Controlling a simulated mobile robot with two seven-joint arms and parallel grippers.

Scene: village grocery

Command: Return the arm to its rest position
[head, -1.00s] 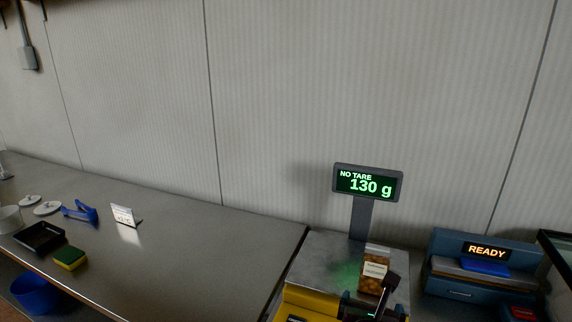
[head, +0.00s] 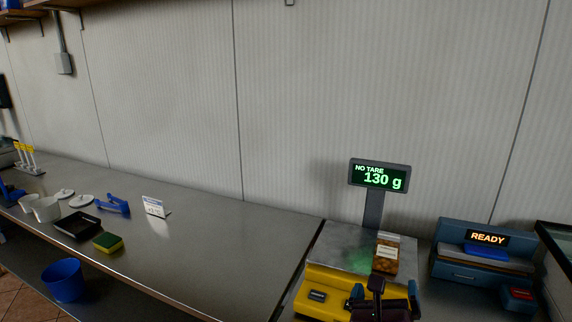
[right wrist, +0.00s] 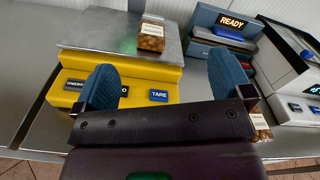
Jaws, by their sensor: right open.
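My right gripper (head: 384,290) is open and empty at the front of the yellow scale (head: 335,280). In the right wrist view its two blue fingers (right wrist: 163,68) stand wide apart over the scale's front panel, with nothing between them. A clear bag of brown goods with a white label (head: 386,256) stands on the scale's metal plate, beyond the fingers and apart from them. The bag also shows in the right wrist view (right wrist: 151,36). The scale display (head: 380,176) reads "NO TARE 130 g". My left gripper is not in view.
Another bag (right wrist: 261,126) is partly hidden beside my right finger. On the left counter (head: 225,240) are a black tray (head: 77,226), a sponge (head: 108,242) and white bowls; its middle is clear.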

